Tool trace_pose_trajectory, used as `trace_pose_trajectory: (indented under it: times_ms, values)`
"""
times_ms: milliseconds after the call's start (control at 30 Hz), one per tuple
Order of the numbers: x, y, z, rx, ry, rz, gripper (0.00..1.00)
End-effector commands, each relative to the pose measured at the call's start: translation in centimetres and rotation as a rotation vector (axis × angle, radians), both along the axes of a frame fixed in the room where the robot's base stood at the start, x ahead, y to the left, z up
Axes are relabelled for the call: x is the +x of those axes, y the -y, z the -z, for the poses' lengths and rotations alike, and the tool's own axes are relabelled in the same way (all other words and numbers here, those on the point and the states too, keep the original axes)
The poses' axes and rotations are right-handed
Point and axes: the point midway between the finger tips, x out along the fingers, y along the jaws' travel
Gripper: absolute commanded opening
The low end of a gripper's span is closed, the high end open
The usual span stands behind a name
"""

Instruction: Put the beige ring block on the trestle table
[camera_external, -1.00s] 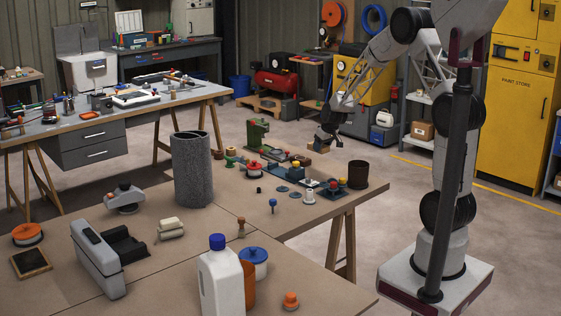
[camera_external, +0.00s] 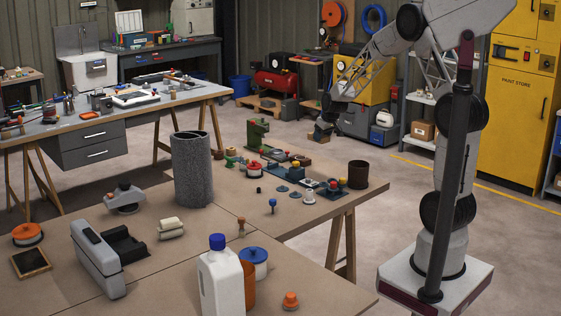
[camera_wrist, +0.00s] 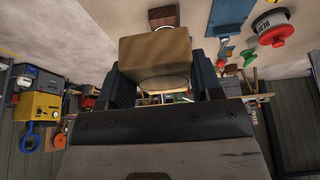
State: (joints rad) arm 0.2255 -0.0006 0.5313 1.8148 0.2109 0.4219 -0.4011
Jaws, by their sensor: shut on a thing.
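The beige ring block (camera_wrist: 155,55) sits between the two dark fingers of my gripper (camera_wrist: 163,78) in the wrist view. A curved edge shows at its lower side, and the fingers hide its flanks. In the external view my gripper (camera_external: 329,112) is in the air beyond the far right part of the brown trestle table (camera_external: 225,225); the block is small and hard to make out there. The brown table has wooden trestle legs.
The brown table holds a grey cylinder (camera_external: 192,170), a dark brown cup (camera_external: 358,174), a green machine (camera_external: 257,133) and several small knobs and discs. A white bottle (camera_external: 221,275) stands at the front. Bare tabletop shows around the middle.

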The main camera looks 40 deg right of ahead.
Motion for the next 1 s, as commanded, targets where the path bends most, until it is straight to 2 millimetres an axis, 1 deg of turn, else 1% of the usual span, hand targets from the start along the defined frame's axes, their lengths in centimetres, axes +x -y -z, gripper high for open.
trace_pose_trajectory:
  times_ms: [33, 167, 367, 700, 1000]
  values:
    - [0.1, -0.4, -0.6, 0.000, 0.001, -0.005, 0.34]
    - [0.7, -2.5, -0.4, 0.000, 0.001, -0.035, 0.34]
    - [1.7, -6.7, -0.5, 0.000, 0.002, -0.090, 0.34]
    - [3.0, -15.3, -0.5, 0.000, 0.002, -0.202, 0.34]
    - [3.3, -23.0, -0.5, 0.000, 0.001, -0.302, 0.34]
